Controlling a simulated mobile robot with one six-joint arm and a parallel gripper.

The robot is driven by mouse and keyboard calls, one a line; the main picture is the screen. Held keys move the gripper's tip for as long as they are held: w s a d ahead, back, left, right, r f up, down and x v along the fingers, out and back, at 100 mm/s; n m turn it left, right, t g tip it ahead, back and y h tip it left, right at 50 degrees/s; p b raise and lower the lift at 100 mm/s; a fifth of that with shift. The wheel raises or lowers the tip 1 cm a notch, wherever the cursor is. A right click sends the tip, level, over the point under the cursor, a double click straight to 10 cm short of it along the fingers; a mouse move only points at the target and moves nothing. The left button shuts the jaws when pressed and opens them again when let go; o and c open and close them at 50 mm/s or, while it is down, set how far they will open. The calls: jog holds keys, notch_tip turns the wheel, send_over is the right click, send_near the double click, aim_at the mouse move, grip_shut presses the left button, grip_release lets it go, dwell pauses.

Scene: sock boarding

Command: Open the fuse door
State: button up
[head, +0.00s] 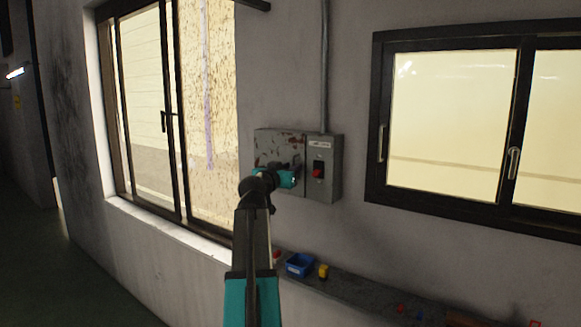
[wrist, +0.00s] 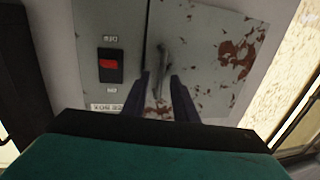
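The grey fuse box is on the wall in the head view, its door (head: 278,147) on the left half with rust patches. In the wrist view, which is upside down, the rusty door (wrist: 212,45) is on the right. A grey bar handle (wrist: 163,52) stands on the door near the seam. My gripper (wrist: 160,76) is open, its two dark fingers on either side of the handle with gaps visible; depth to the door is hard to tell. In the head view my arm hides part of the door and the fingertips. The door looks shut.
A red switch (head: 318,172) sits on the box's right half; it also shows in the wrist view (wrist: 107,64). A conduit (head: 325,70) rises above. Windows flank the box. A ledge below holds a blue bin (head: 299,265) and a yellow item (head: 323,271).

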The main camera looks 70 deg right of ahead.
grip_shut()
dwell(1.5)
